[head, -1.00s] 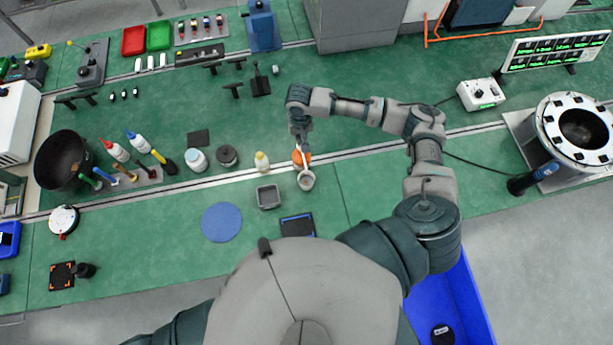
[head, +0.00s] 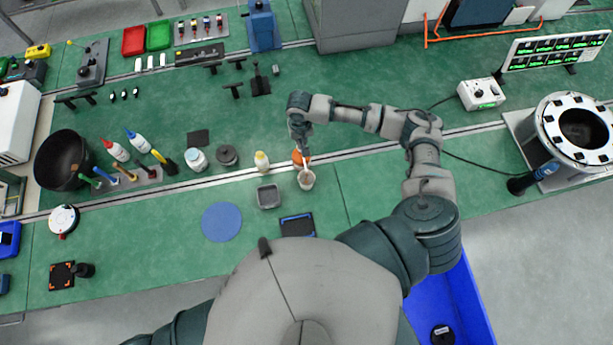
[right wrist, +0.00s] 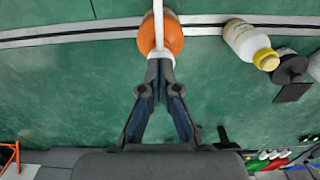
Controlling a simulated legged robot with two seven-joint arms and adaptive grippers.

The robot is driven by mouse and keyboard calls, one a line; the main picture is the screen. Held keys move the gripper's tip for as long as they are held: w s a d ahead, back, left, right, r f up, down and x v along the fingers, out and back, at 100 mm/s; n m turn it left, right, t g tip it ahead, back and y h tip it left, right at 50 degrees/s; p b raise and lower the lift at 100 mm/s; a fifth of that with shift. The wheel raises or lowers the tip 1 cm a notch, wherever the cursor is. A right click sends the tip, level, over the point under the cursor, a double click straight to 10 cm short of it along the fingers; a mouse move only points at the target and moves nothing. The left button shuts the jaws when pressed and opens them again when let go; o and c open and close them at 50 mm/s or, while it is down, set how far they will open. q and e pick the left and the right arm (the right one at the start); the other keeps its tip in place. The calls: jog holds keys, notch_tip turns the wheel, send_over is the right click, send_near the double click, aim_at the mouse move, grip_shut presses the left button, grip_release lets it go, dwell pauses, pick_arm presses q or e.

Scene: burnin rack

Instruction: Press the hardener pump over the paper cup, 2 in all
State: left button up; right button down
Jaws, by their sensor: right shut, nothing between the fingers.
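The hardener pump is an orange bottle (head: 297,158) with a white pump head and spout, standing on the green bench. It also shows in the right wrist view (right wrist: 172,36), with the white spout crossing over it. The paper cup (head: 306,181) stands just in front of the bottle, under the spout's end. It cannot be made out in the right wrist view. My right gripper (head: 303,147) is at the pump's top, fingers pointing down. In the right wrist view its fingertips (right wrist: 160,66) are together and empty, close to the white pump head; contact is unclear. My left gripper is out of view.
A yellow-capped bottle (head: 262,161) and a grey square tray (head: 268,197) stand left of the cup. A black mat with blue marks (head: 297,225) lies in front. The bench right of the cup is clear.

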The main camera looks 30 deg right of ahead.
jog(key=shift+r, duration=1.65)
notch_tip(320, 180, up, 6)
dwell(0.3)
dwell(0.5)
